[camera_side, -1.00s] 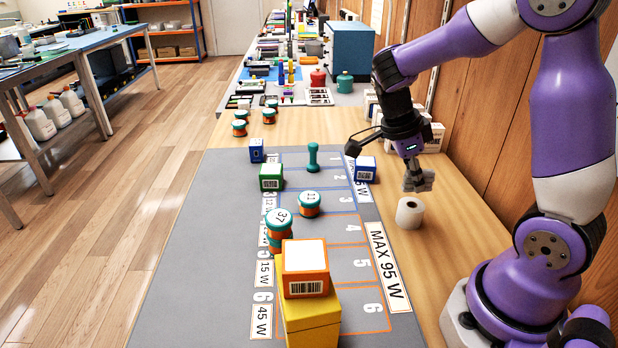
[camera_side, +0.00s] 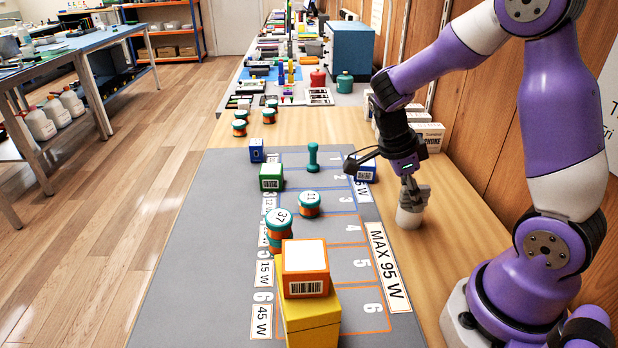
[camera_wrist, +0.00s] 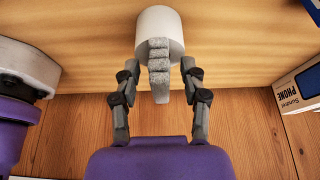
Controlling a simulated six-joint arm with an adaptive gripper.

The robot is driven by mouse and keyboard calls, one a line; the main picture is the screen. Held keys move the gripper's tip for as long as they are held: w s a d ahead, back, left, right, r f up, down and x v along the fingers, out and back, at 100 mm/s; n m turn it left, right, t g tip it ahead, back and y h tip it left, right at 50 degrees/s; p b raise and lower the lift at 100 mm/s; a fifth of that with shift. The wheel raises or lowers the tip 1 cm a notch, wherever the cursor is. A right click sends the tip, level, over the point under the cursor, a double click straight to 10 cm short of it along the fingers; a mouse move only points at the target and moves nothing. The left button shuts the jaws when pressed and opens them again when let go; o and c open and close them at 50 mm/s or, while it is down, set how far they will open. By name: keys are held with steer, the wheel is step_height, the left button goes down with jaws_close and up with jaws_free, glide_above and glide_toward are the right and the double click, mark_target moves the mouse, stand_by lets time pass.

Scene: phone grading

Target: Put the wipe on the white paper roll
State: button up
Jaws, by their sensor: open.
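The white paper roll (camera_side: 408,218) stands upright on the wooden strip beside the grey mat; it also shows in the wrist view (camera_wrist: 172,22). The grey, folded-looking wipe (camera_wrist: 159,62) lies against the roll's end in the wrist view, between my fingers. In the side view the wipe (camera_side: 421,194) is at the roll's top, partly mixed with the fingers. My gripper (camera_side: 412,190) is low over the roll and open. In the wrist view my gripper's fingers (camera_wrist: 160,68) stand apart on both sides of the wipe, with gaps. The roll's hole is hidden.
White boxes (camera_side: 425,135) stand by the wooden wall behind my gripper. A blue box (camera_side: 366,172) sits on the mat's right edge, close to my gripper. Stacked orange and yellow boxes (camera_side: 308,318) stand at the front. The wood right of the roll is clear.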

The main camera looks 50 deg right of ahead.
steer(key=w+a+r+n+t, duration=0.1)
steer(key=a+r+n+t, duration=0.1)
steer(key=r+n, duration=0.45)
steer(key=w+a+r+n+t, duration=0.1)
steer(key=a+r+n+t, duration=0.15)
steer(key=r+n, duration=0.45)
steer(key=s+a+f+n+t+y, duration=0.1)
steer(key=s+a+n+t+y, duration=0.2)
steer(key=a+n, duration=0.6)
steer(key=n+t, duration=0.1)
steer(key=n, duration=0.3)
steer(key=shift+s+a, duration=0.15)
steer(key=shift+a, duration=0.05)
